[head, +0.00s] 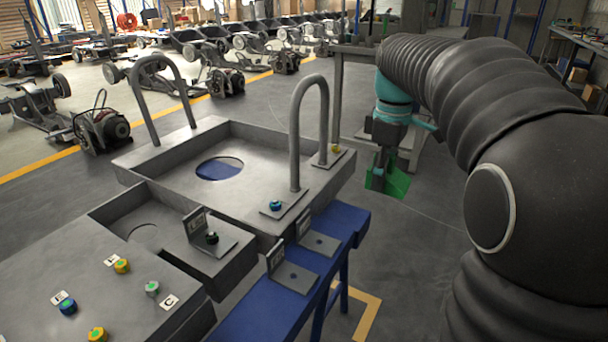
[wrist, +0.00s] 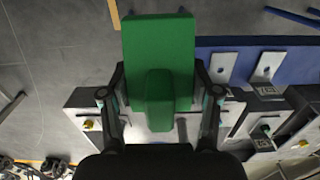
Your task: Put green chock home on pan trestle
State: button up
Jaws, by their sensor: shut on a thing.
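The green chock (head: 397,184) hangs in the air in the head view, to the right of the grey pan. My gripper (head: 381,165) is shut on it. In the wrist view the chock (wrist: 158,40) shows as a wide green plate with a raised block, and my gripper (wrist: 160,100) has a finger on each side of that block. The blue trestle (head: 349,222) stands beside the grey pan (head: 255,146), with two angled metal brackets (head: 318,243) on its top. The chock is apart from the trestle, beyond its far end in the head view.
The pan has tall hoop handles (head: 323,130) and a round hole. A grey deck (head: 60,260) with coloured knobs is at lower left. A grey stand (head: 340,90) is behind my gripper. Floor right of the trestle is clear.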

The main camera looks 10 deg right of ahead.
jog(key=p, duration=0.3)
send_near(338, 212)
jog(key=shift+d+f, duration=0.2)
jog(key=shift+w+a+f, duration=0.15)
jog(key=shift+a+f, duration=0.05)
jog(key=shift+f, duration=0.05)
jog(key=shift+f+b, duration=1.05)
jog(key=shift+f, duration=0.85)
jog(key=shift+f, duration=1.1)
jog(key=o, duration=1.4)
notch_tip(338, 212, up, 12)
